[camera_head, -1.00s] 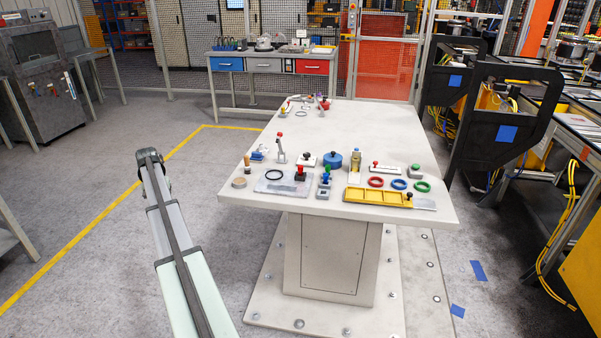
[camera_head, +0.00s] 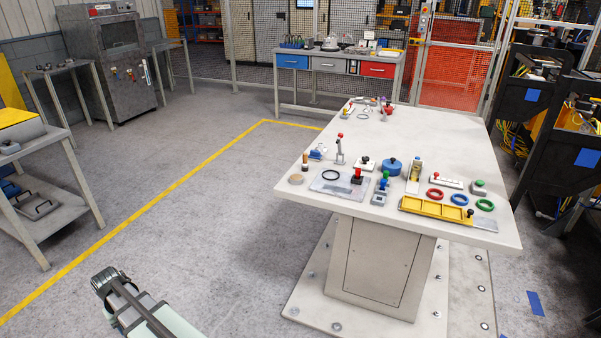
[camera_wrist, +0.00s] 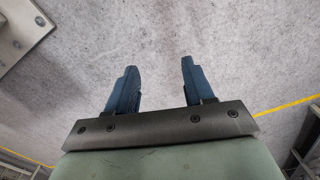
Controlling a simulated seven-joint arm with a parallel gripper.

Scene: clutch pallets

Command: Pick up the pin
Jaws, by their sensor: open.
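My gripper (camera_wrist: 157,82) is open and empty in the wrist view, with bare floor beyond its two blue fingers. In the head view only my arm shows at the lower left, well away from the table (camera_head: 450,150). Several small items stand on the table's near half. A small upright brown peg with a dark top (camera_head: 305,161) stands near its left edge, and a lever with a red knob (camera_head: 340,150) stands behind it. I cannot tell for certain which item is the pin.
A yellow tray (camera_head: 432,209) lies at the table's front edge, near red, blue and green rings. A blue round pot (camera_head: 391,167) and a grey plate (camera_head: 328,189) stand nearby. A bench (camera_head: 335,55) stands behind.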

